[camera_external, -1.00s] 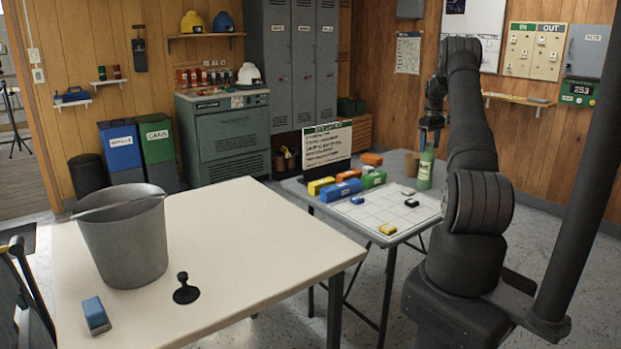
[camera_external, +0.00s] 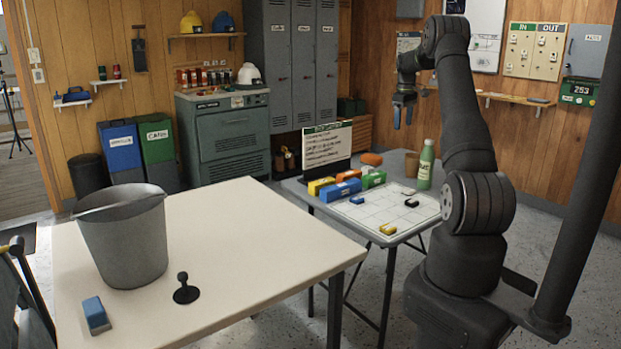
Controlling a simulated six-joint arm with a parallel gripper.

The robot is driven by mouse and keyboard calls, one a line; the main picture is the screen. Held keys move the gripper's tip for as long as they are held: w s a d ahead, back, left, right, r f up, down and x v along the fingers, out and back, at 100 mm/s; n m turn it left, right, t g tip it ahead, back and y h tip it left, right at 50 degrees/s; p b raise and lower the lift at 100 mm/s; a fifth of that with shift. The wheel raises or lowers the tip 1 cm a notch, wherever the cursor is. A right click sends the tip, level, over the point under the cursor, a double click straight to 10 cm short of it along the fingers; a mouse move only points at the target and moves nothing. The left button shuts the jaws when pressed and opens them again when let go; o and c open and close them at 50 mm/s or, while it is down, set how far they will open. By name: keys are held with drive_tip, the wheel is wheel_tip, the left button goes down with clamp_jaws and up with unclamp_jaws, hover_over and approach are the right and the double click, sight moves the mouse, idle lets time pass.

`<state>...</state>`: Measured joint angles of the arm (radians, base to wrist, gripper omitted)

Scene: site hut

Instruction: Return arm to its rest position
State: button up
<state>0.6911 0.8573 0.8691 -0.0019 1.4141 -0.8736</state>
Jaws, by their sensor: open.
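My gripper (camera_external: 402,115) hangs in the air above the far part of the grey table (camera_external: 345,237), pointing down, with nothing seen in it. Its fingers are small in this view; they are apart. My arm rises from its base at the right and bends over at the top toward the left. A green bottle (camera_external: 425,166) stands upright on the grey table, below and right of my gripper and clear of it.
A cream table (camera_external: 235,240) holds a grey bucket (camera_external: 125,240), a black-handled stamp (camera_external: 185,290) and a blue block (camera_external: 96,315).

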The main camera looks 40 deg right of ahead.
drive_tip(key=w+a+r+n, duration=0.1)
drive_tip(key=w+a+n, duration=0.15)
drive_tip(key=a, duration=1.35)
drive_tip(key=w+a+n, duration=0.2)
drive_tip(key=a+n, duration=0.2)
drive_tip(key=a, duration=1.3)
drive_tip(key=s+a+n, duration=0.3)
drive_tip(key=s+a, duration=0.4)
drive_tip(key=a, duration=0.6)
drive_tip(key=s+a+n, duration=0.4)
drive_tip(key=s+a, duration=0.3)
drive_tip(key=a, duration=0.6)
drive_tip(key=shift+s+a+f, duration=0.3)
drive_tip(key=shift+f, duration=0.15)
